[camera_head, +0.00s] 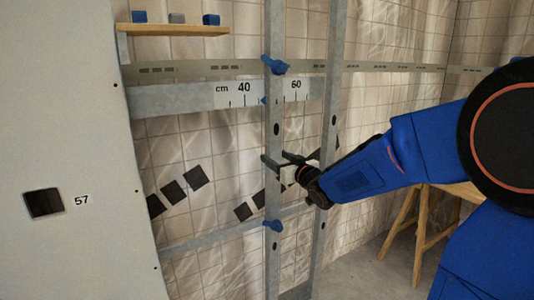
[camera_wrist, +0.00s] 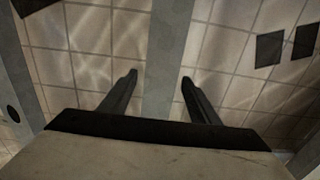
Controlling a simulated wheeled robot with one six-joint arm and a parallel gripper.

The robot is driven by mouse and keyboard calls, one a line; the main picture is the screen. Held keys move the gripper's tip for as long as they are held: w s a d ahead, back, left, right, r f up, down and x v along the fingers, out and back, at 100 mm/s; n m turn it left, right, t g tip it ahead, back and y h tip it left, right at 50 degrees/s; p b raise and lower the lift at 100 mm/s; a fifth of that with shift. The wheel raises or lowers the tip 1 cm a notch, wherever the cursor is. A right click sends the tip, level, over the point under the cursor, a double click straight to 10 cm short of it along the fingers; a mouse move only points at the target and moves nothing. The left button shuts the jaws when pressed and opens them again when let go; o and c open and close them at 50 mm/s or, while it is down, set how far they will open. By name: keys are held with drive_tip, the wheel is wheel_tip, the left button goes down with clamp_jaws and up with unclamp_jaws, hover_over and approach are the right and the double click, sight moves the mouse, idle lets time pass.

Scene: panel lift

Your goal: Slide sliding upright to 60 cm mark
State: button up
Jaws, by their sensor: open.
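The sliding upright (camera_head: 274,185) is a grey metal stud with blue clamps at the top rail (camera_head: 275,65) and lower rail (camera_head: 272,226). A small blue pointer (camera_head: 263,100) at its left edge sits between the 40 and 60 marks on the white scale (camera_head: 232,94), roughly midway or slightly nearer 40. My gripper (camera_head: 279,159) is open at the upright's mid-height. In the wrist view, my gripper (camera_wrist: 160,78) has one finger on each side of a plain grey upright (camera_wrist: 166,50), with narrow gaps; it appears to be the sliding one.
A second grey upright (camera_head: 330,120) stands to the right, close behind my gripper. A pale panel (camera_head: 70,120) fills the left side. A wooden shelf (camera_head: 175,30) holds small blocks. A wooden trestle (camera_head: 420,225) stands at right. Dark squares (camera_head: 195,177) mark the tiled wall.

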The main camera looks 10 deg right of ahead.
drive_tip(key=x, duration=0.6)
drive_tip(key=shift+w+a, duration=0.1)
drive_tip(key=shift+w, duration=0.3)
